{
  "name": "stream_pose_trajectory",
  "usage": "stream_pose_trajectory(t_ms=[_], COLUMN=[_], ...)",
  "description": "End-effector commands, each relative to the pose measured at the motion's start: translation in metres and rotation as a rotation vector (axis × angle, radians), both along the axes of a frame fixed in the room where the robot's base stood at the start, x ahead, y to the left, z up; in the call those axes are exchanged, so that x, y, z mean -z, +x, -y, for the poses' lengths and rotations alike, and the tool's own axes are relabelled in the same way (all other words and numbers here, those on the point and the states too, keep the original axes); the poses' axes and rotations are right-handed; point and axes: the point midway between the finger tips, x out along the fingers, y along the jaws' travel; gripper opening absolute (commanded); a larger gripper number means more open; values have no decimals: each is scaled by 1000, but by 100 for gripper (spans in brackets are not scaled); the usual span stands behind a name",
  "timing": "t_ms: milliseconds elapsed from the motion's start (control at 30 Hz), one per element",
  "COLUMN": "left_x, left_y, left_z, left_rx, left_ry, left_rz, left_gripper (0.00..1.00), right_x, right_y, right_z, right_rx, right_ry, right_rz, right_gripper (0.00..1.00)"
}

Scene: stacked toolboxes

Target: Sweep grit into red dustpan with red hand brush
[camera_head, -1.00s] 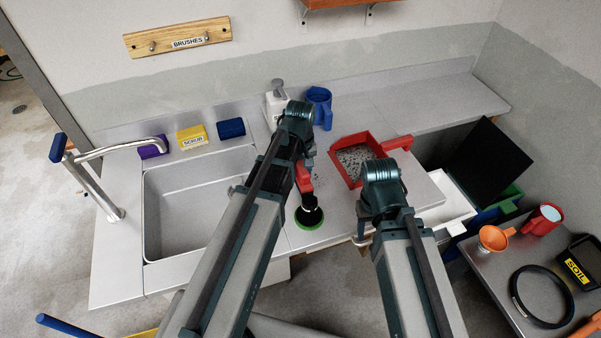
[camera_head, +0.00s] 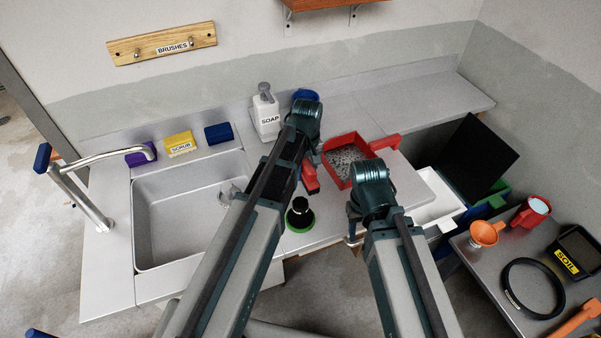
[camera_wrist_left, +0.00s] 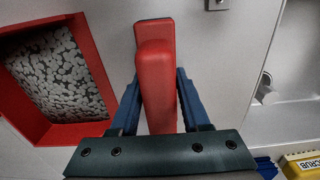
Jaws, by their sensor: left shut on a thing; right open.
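The red hand brush (camera_head: 310,182) is between the fingers of my left gripper (camera_wrist_left: 158,105), which is shut on it. In the left wrist view the brush (camera_wrist_left: 156,75) points away from the gripper over the grey counter. In the head view my left arm hides part of the brush and the fingertips. The red dustpan (camera_head: 385,143) lies on the counter just right of the brush, apart from it in the wrist view (camera_wrist_left: 95,60). Grey grit (camera_head: 345,160) fills its inside. My right gripper (camera_head: 354,226) is open and empty at the counter's front edge, below the dustpan.
A black tool with a green base (camera_head: 299,216) stands below the brush. A soap bottle (camera_head: 265,113) and blue mug (camera_head: 305,95) stand behind my left arm. The sink (camera_head: 190,215) is at left. A white bin (camera_head: 438,207) is right of the counter. The back-right counter is clear.

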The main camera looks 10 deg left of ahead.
Motion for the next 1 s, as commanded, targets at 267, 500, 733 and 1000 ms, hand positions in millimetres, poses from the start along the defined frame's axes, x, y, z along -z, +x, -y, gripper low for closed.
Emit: stream_pose_trajectory(t_ms=[267, 500, 733, 1000], left_x=[-2, -3, -17, -35], left_y=[13, 12, 12, 11], left_z=[17, 16, 16, 16], left_rx=[1, 0, 0, 0], left_ry=[-1, 0, 1, 1], left_rz=[-1, -1, -2, -2], left_gripper=[0, 0, 0, 0], right_x=[-2, -3, -17, -35], right_y=[0, 0, 0, 0], right_z=[0, 0, 0, 0], right_rx=[0, 0, 0, 0], right_ry=[0, 0, 0, 0], right_rz=[0, 0, 0, 0], right_gripper=[50, 50, 50, 50])
